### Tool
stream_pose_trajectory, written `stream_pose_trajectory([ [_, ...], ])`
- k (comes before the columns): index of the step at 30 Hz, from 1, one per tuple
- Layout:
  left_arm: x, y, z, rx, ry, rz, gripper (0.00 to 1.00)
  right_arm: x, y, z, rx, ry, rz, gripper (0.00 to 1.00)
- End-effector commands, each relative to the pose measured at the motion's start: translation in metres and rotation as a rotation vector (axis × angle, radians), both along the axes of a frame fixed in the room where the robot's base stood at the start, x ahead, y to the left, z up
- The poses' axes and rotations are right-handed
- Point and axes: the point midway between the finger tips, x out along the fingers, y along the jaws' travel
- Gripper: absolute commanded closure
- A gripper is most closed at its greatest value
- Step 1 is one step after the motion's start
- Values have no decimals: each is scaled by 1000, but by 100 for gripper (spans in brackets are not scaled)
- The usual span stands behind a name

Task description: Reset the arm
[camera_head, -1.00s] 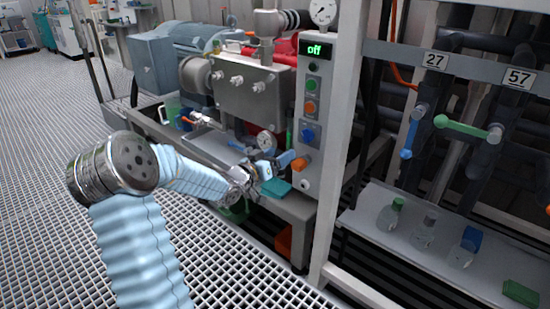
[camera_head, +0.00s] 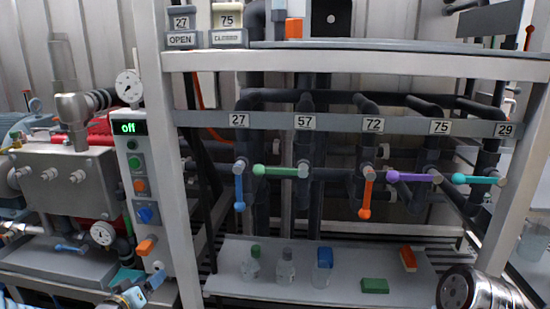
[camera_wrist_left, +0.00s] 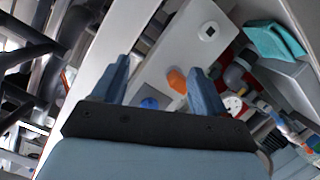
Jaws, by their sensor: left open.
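My left gripper (camera_head: 140,292) shows at the lower left of the head view, just below the front of the grey control panel (camera_head: 128,190). In the left wrist view its two blue fingers (camera_wrist_left: 160,88) are apart with nothing between them. Beyond them are the panel's pale face (camera_wrist_left: 183,52), an orange switch (camera_wrist_left: 177,80) and a blue knob (camera_wrist_left: 150,103). Most of my left arm is outside the head view. A round grey joint (camera_head: 472,288), which looks like part of my right arm, shows at the bottom right. My right gripper is not in view.
A rack beam (camera_head: 340,125) carries several numbered valves with coloured handles. The shelf (camera_head: 225,283) below holds bottles (camera_head: 285,268), a green block (camera_head: 375,286) and an orange block (camera_head: 408,258). A white frame post (camera_head: 165,170) stands beside the panel, which reads off.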

Motion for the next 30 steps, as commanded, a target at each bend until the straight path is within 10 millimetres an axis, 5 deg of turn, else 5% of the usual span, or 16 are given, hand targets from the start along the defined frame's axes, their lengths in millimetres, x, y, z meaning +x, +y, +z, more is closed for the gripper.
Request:
stream_pose_trajectory([
  [1, -4, -34, -36, -44, 95, -31, 27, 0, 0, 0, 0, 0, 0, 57],
  [5, -36, -109, -117, -104, 356, -104, 27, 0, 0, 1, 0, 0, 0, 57],
  [9, -102, -183, -191, -115, 653, -202, 27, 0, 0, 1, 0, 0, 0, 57],
  [12, -158, -222, -228, -93, 851, -270, 27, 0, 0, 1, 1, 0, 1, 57],
  [15, -209, -243, -251, -60, 1011, -321, 27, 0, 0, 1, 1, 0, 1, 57],
  [19, -252, -254, -264, -24, 1138, -357, 27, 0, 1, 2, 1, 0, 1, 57],
  [27, -266, -256, -268, -11, 1183, -368, 27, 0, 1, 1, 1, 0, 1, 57],
  [30, -266, -256, -268, -12, 1182, -367, 41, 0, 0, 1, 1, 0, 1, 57],
])
